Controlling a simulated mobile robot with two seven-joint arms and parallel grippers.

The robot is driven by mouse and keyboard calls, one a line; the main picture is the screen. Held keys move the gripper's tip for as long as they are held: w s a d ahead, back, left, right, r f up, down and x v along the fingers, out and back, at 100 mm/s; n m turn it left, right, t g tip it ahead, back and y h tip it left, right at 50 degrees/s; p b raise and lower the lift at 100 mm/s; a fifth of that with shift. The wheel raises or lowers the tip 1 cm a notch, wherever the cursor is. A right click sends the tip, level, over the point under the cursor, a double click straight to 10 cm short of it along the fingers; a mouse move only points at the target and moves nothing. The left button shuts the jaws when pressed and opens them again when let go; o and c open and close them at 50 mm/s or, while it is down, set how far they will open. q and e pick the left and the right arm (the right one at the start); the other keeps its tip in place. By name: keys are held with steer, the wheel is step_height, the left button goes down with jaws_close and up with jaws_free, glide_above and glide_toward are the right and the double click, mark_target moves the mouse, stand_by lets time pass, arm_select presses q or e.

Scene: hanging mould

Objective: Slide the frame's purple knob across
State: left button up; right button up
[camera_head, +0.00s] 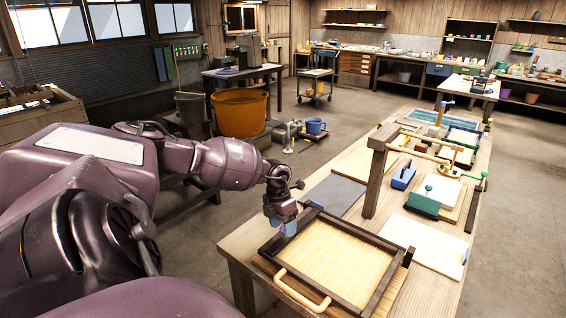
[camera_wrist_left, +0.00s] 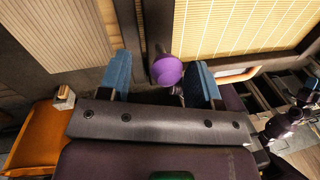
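The dark wooden frame (camera_head: 397,261) with a pale ribbed screen lies on the near end of the workbench; its screen also fills the upper right of the wrist view (camera_wrist_left: 240,25). The round purple knob (camera_wrist_left: 167,70) is at the frame's dark side bar, between my left gripper's blue fingers. My left gripper (camera_head: 284,228) is over the frame's far left corner, pointing down. In the wrist view its fingers (camera_wrist_left: 160,78) are apart, with the knob nearer the right finger. The gripper largely hides the knob in the head view.
An orange handle (camera_head: 302,291) sticks up at the frame's near side. A wooden post with a crossbar (camera_head: 376,170), a blue block (camera_head: 402,178), a green block (camera_head: 424,202) and a white board (camera_head: 425,243) stand or lie farther along the workbench (camera_head: 241,243).

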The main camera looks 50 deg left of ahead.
arm_select(q)
step_height(320, 180, up, 11)
steer(key=a, duration=0.2)
steer(key=shift+f, duration=0.2)
stand_by(0.7)
